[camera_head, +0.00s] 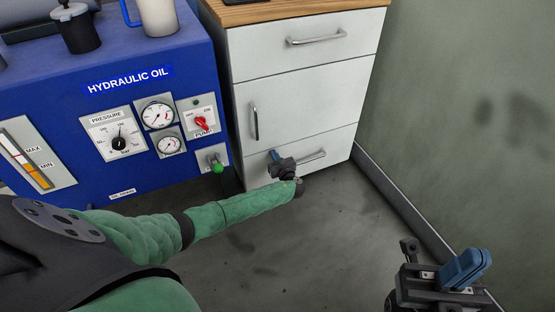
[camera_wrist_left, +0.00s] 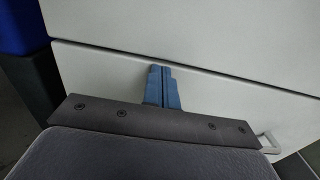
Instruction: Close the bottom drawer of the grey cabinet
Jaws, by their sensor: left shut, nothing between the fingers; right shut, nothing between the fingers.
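The grey cabinet (camera_head: 296,87) stands at the top middle of the head view, with a wooden top. Its bottom drawer (camera_head: 334,143) has a bar handle (camera_head: 314,157) and looks flush or nearly flush with the front above it. My left gripper (camera_head: 275,156) is shut and empty in front of the bottom drawer, left of the handle. In the left wrist view its blue fingertips (camera_wrist_left: 161,84) are together against or very close to the drawer front (camera_wrist_left: 220,107); contact is unclear. The handle (camera_wrist_left: 268,143) shows at lower right there. My right gripper (camera_head: 465,268) is shut and empty at lower right, away from the cabinet.
A blue hydraulic oil unit (camera_head: 75,95) with gauges and a green-tipped lever (camera_head: 216,166) stands close left of the cabinet. A green wall (camera_head: 460,120) rises on the right. The grey floor (camera_head: 330,225) before the cabinet is clear.

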